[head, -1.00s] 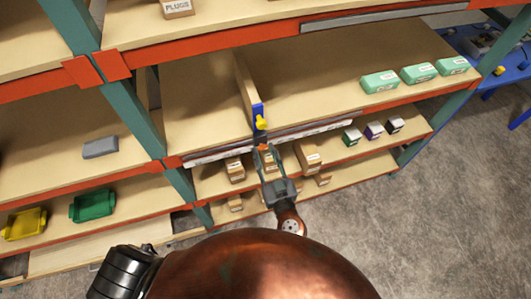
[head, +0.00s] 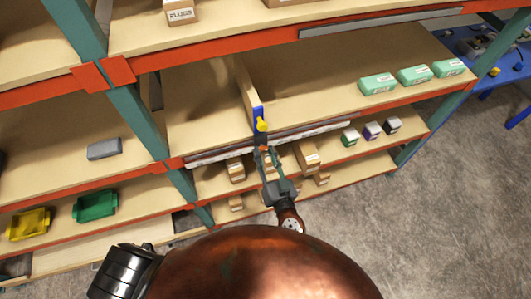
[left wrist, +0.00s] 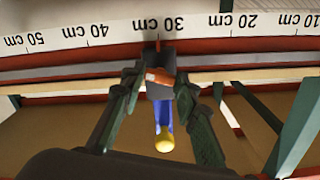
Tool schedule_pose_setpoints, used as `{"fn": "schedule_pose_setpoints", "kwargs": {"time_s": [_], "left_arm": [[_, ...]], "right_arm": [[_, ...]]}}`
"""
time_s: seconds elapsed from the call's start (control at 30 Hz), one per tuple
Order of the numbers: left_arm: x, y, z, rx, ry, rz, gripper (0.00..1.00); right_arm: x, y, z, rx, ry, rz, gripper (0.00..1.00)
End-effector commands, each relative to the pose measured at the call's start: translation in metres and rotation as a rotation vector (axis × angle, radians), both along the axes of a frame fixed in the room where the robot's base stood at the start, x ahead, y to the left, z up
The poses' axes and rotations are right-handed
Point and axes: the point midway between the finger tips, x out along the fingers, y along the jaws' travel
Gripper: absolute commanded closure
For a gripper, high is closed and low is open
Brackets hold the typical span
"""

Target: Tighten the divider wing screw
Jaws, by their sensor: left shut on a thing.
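The divider (head: 246,85) is a thin tan board standing upright on the middle shelf, with a blue front bracket (head: 257,113). The yellow wing screw (head: 262,125) is on this bracket at the shelf's front edge; it also shows in the left wrist view (left wrist: 165,144), beyond the fingers. My left gripper (head: 264,151) is just below and in front of the screw. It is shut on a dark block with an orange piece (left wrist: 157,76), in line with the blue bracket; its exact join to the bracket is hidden. The yellow screw is outside the fingers. My right gripper does not show.
A white ruler strip (left wrist: 120,27) runs along the shelf edge; the orange piece is near 30 cm. Several green boxes (head: 414,75) stand on the shelf to the right. Small cartons (head: 307,157) sit on the shelf below, near my gripper. The shelf left of the divider is clear.

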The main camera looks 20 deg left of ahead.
Motion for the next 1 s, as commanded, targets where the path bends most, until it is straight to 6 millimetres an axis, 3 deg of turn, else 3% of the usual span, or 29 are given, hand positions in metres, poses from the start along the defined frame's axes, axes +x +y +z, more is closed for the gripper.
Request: {"fn": "schedule_pose_setpoints", "kwargs": {"time_s": [1.0], "left_arm": [[-0.001, -0.002, 0.004, 0.801, 0.54, -0.001, 0.96]], "right_arm": [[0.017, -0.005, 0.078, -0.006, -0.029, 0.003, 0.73]]}}
